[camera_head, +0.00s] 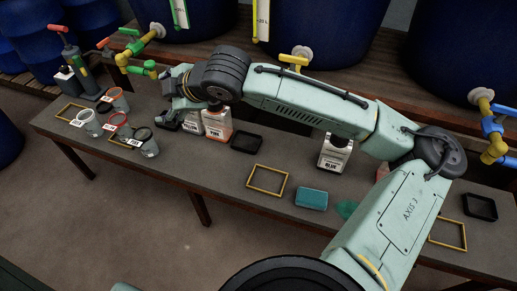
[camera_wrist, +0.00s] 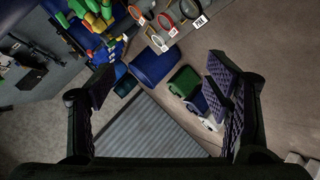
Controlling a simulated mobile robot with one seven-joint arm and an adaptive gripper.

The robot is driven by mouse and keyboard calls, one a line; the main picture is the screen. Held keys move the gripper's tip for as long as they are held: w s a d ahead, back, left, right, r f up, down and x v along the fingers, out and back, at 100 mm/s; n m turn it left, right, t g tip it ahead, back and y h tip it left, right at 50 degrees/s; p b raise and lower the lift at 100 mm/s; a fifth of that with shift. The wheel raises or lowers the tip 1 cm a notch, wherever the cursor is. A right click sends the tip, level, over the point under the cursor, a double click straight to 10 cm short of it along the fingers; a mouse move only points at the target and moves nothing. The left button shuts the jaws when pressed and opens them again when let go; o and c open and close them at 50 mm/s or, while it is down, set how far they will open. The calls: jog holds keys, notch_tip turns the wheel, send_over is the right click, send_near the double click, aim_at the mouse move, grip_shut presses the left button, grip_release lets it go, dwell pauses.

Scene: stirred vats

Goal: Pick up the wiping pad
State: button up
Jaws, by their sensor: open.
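The wiping pad appears to be the teal block (camera_head: 311,199) lying flat on the grey bench, right of a yellow square frame (camera_head: 267,181) in the head view. It does not show in the wrist view. My gripper (camera_wrist: 160,72) is open and empty in the wrist view, its two dark fingers wide apart. In the head view the wrist end of my arm is over the left part of the bench, well left of the pad, and the fingers are hard to make out there.
Several labelled mugs (camera_head: 118,99) stand at the bench's left end. An orange-and-white bottle (camera_head: 217,124) and a white bottle (camera_head: 334,155) stand behind the pad. Blue vats stand behind.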

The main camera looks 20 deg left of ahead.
jog(key=w+d+f+m+h, duration=0.2)
jog(key=w+d+f+h, duration=0.1)
jog(key=d+f, duration=0.4)
jog(key=w+d+f+m+h, duration=0.1)
jog(key=w+d+f+h, duration=0.3)
jog(key=d, duration=0.6)
jog(key=m+g+h+b, duration=0.2)
jog(key=m+g+h, duration=0.1)
jog(key=m+h, duration=0.1)
send_over(318, 197)
jog(key=f, duration=1.3)
jog(key=shift+a, duration=0.2)
jog(key=f, duration=0.5)
jog(key=shift+d+f+b, duration=0.25)
jog(key=shift+f+b, duration=0.1)
jog(key=shift+f, duration=0.05)
jog(key=shift+c, duration=0.6)
jog(key=c, duration=0.9)
